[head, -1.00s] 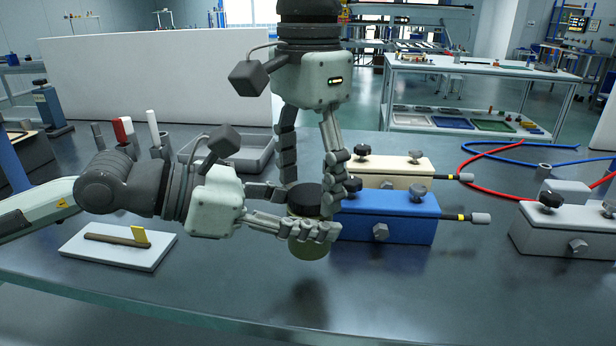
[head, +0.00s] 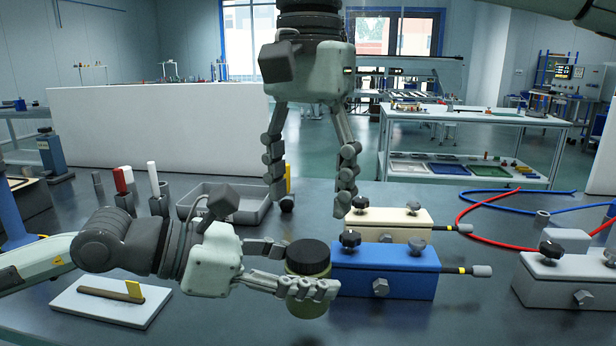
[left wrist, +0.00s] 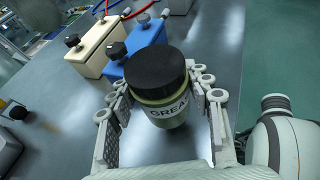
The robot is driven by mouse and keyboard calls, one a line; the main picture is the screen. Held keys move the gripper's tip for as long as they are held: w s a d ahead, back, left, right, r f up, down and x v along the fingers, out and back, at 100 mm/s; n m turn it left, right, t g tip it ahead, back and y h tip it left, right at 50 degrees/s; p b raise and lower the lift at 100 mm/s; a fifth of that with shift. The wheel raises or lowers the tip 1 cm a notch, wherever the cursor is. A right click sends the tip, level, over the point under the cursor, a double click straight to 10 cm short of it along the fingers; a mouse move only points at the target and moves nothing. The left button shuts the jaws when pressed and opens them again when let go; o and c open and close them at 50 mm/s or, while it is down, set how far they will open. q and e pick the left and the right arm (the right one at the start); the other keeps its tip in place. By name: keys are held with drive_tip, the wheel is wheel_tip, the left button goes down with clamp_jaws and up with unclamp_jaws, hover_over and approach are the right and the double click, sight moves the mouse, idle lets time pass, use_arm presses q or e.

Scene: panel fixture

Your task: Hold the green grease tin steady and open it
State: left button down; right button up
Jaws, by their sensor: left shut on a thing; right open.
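The grease tin (head: 308,285) has an olive-green body and a black lid (head: 308,254). It is upright with the lid on top, and part of a "GREA" label shows on it in the left wrist view (left wrist: 167,111). My left gripper (head: 302,275) is shut on the tin's body from the left, its fingers on either side below the lid. Whether the tin's base touches the table is unclear. My right gripper (head: 315,207) is open and empty, fingers pointing down, above and behind the tin and clear of the lid.
A blue box with knobs (head: 388,272) stands right beside the tin, with a cream box (head: 395,222) behind it and a grey box (head: 565,283) farther right. A grey tray (head: 245,212) lies behind my left gripper. A white board (head: 110,304) lies front left.

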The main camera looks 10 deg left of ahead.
sight(308, 250)
wheel_tip(308, 250, down, 7)
drive_tip(key=shift+r, duration=0.2)
